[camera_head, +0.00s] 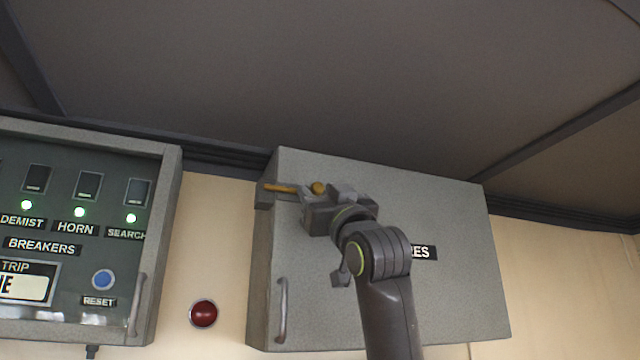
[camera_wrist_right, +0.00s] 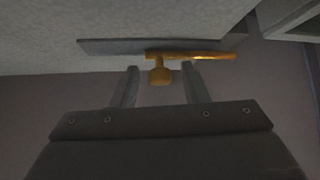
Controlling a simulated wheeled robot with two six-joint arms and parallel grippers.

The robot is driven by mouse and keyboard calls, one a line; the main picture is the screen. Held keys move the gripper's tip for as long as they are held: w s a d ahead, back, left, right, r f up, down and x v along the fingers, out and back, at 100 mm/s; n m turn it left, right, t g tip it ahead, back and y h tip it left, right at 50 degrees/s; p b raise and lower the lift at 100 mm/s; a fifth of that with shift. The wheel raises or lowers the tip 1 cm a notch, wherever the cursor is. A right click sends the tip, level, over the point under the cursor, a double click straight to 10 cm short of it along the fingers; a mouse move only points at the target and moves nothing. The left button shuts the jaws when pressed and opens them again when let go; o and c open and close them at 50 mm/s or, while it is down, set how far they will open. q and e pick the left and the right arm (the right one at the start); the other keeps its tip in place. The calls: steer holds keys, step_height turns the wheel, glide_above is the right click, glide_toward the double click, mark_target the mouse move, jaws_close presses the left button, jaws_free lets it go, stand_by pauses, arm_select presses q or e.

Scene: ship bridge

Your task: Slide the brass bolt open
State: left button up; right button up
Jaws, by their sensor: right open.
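The brass bolt (camera_head: 280,188) lies along the upper left of a grey wall cabinet (camera_head: 460,270), and its left end reaches a grey bracket at the cabinet's edge. Its round brass knob (camera_head: 318,188) sticks out at the bolt's right end. My right gripper (camera_head: 322,193) is at the knob. In the right wrist view my right gripper (camera_wrist_right: 160,78) is open, with the knob (camera_wrist_right: 160,76) between its two finger tips and gaps on both sides. The bolt's rod (camera_wrist_right: 205,56) runs to the right there, along a grey plate. My left gripper is out of view.
The cabinet has a vertical handle (camera_head: 282,310) at its lower left and a partly hidden label. A breaker panel (camera_head: 168,200) with switches, green lights and a blue reset button is at the left. A red dome (camera_head: 203,313) is on the wall between them.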

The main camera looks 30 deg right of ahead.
steer(key=shift+c, duration=0.3)
jaws_close()
